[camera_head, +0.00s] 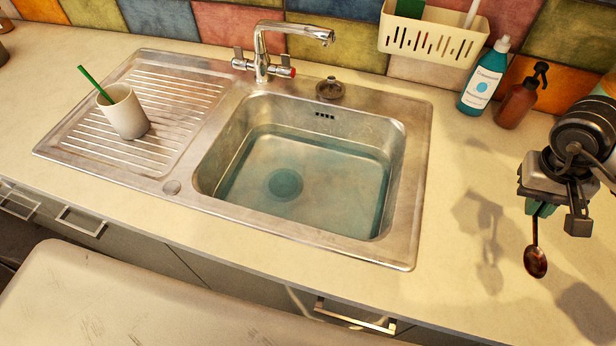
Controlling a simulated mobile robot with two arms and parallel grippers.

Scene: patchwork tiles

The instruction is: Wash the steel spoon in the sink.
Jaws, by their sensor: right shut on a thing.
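The steel spoon (535,262) hangs bowl-down under my right gripper (556,214) at the right of the head view. Its bowl looks dark and brownish. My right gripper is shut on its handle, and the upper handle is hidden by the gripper. The spoon appears held above the counter, right of the sink and apart from it. The steel sink (212,158) is in the middle, with clear bluish water (320,190) in its basin and a round dark drain showing through. My left gripper is not in view.
A chrome tap (262,50) stands behind the basin, beside a small metal plug (330,88). A white cup (124,112) with a green stick stands on the drainboard. A blue bottle (484,78), a brown bottle (518,100) and a white rack (430,42) are behind.

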